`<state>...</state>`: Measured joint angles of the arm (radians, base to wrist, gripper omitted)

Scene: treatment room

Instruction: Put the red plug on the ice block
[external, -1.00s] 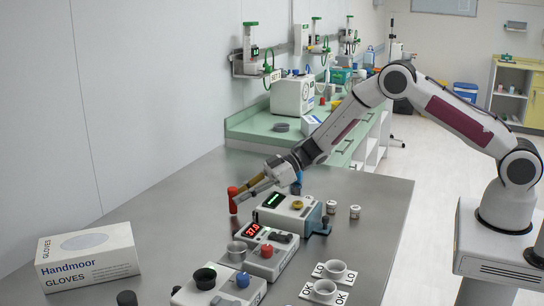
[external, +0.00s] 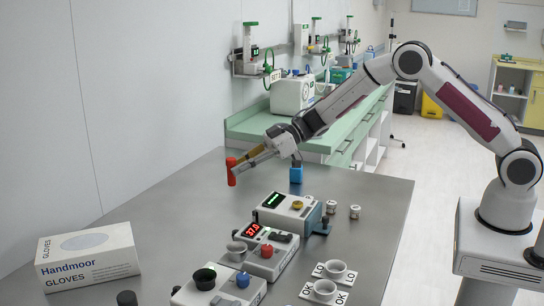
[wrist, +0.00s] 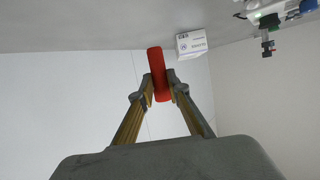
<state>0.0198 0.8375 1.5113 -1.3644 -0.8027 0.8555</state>
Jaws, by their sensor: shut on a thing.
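My gripper (external: 236,168) is shut on a red plug (external: 231,178), a tall red cylinder held upright above the steel table. The wrist view shows the plug (wrist: 160,74) between the fingertips (wrist: 160,88). No block is clearly labelled as ice. A white unit with a green display and yellow knob (external: 288,213) stands right of and nearer than the gripper. A unit showing 37.0 in red (external: 268,252) has a red knob. The nearest unit (external: 222,290) has a blue knob and a black cup.
A glove box (external: 87,257) lies at the left. Two small white jars (external: 355,211) and two cups on OK and LO cards (external: 325,290) stand at the right. A dark cylinder (external: 126,298) is at the front edge. The table's left middle is clear.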

